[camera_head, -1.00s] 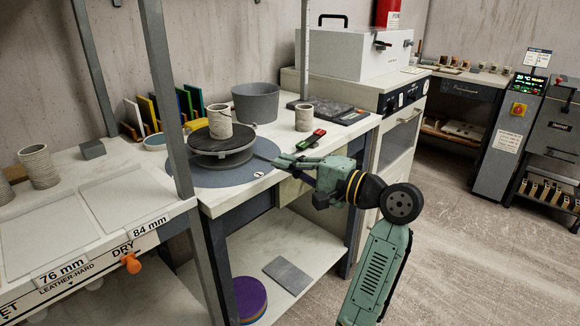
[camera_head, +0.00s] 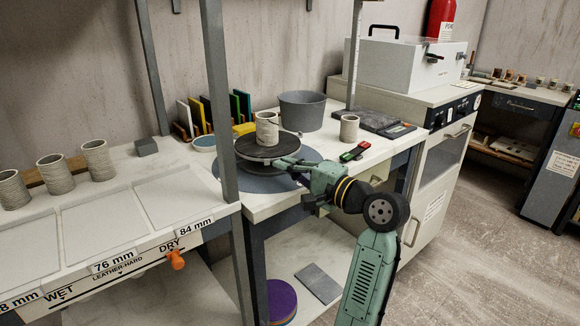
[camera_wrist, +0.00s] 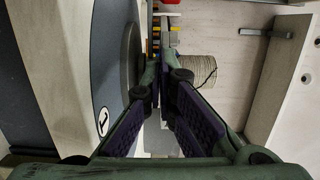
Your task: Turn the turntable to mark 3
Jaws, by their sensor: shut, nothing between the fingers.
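The turntable (camera_head: 252,153) is a dark round wheel on a wide blue-grey disc (camera_head: 232,180) on the bench. A ribbed clay pot (camera_head: 267,129) stands upright on the wheel. My gripper (camera_head: 283,162) is shut and empty at the front right of the wheel; whether it touches the rim I cannot tell. In the wrist view, the fingertips (camera_wrist: 160,84) meet beside the wheel's dark edge (camera_wrist: 131,55). A round white label with a black sign (camera_wrist: 102,121) lies on the blue-grey disc there; its number is not clear. Mark 3 cannot be made out.
A grey bucket (camera_head: 302,110) stands behind the turntable. A small ribbed cup (camera_head: 349,128) and a red-and-green block (camera_head: 355,152) are to the right. A grey upright post (camera_head: 217,90) stands front left. Several clay cups (camera_head: 96,160) stand on the left bench.

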